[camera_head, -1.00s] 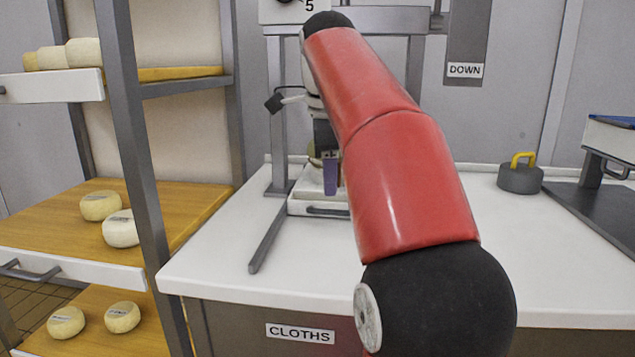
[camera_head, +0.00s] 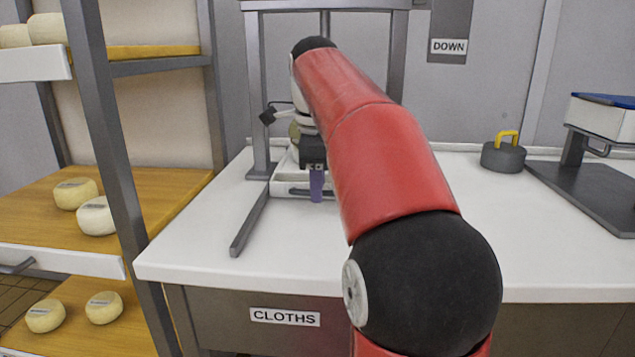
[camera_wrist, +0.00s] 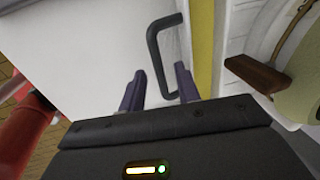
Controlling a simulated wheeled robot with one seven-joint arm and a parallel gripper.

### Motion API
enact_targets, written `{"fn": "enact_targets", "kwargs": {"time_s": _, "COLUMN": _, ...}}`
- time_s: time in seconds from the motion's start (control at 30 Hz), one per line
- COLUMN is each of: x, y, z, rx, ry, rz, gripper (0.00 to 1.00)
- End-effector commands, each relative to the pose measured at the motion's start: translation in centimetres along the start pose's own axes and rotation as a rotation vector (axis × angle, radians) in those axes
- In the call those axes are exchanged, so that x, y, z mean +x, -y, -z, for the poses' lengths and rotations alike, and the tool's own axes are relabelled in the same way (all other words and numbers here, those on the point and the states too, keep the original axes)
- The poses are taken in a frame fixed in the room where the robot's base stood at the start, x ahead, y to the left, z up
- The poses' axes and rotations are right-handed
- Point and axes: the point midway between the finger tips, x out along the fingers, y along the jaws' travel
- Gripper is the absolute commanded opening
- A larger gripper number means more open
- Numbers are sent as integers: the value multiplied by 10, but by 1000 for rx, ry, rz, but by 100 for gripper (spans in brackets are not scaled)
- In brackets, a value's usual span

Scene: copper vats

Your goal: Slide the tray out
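The white tray (camera_head: 283,186) sits on the white counter under the grey press frame, with a dark handle on its front; my gripper partly covers it. In the wrist view the dark bent handle (camera_wrist: 152,42) stands out from the tray's white wall (camera_wrist: 184,40). My gripper (camera_wrist: 160,72) is open, its two purple fingers apart on either side of the handle in the picture. In the head view one purple finger of my gripper (camera_head: 316,184) points down at the tray's front.
A shelf rack with pale cheeses (camera_head: 97,216) stands at left. A grey weight with a yellow handle (camera_head: 503,155) and a dark stand (camera_head: 600,190) are on the right counter. A grey press leg (camera_head: 252,220) runs forward left of the tray. The front counter is largely clear.

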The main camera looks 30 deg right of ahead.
Motion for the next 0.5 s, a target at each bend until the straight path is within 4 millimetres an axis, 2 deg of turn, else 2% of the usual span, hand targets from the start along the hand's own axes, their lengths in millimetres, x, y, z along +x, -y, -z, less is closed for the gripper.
{"fn": "enact_targets", "kwargs": {"time_s": 0.13, "x": 0, "y": 0, "z": 0, "rx": 0, "ry": 0, "rz": 0, "gripper": 31}}
{"fn": "enact_targets", "kwargs": {"time_s": 0.37, "x": -1, "y": 0, "z": 0, "rx": 0, "ry": 0, "rz": 1, "gripper": 1}}
{"fn": "enact_targets", "kwargs": {"time_s": 0.5, "x": -1, "y": 0, "z": 0, "rx": 0, "ry": 0, "rz": 1, "gripper": 0}}
